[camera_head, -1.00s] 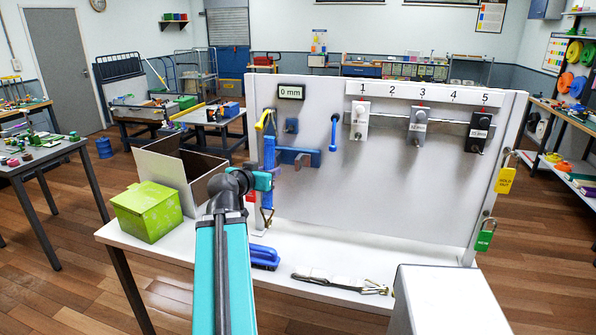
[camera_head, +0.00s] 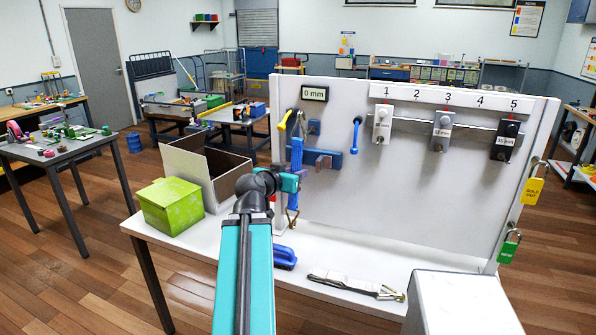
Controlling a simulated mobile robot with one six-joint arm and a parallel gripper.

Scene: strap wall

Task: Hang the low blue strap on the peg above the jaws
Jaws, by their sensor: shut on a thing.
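The blue strap (camera_head: 296,153) hangs upright at the left end of the grey wall panel, with a metal hook below it (camera_head: 292,217). My gripper (camera_head: 290,183) is at the strap's lower part and shut on it; the fingertips are small and partly hidden by my arm. Blue jaws (camera_head: 322,158) stick out of the panel just right of the strap. A yellow-ended peg (camera_head: 283,121) is at the strap's top left, and a blue peg (camera_head: 356,136) is farther right. Whether the strap's top touches any peg is unclear.
A "0 mm" display (camera_head: 314,94) is above the jaws. A green box (camera_head: 170,205) and open carton (camera_head: 205,170) stand left. A blue handled item (camera_head: 285,257) and white strap (camera_head: 355,286) lie on the bench.

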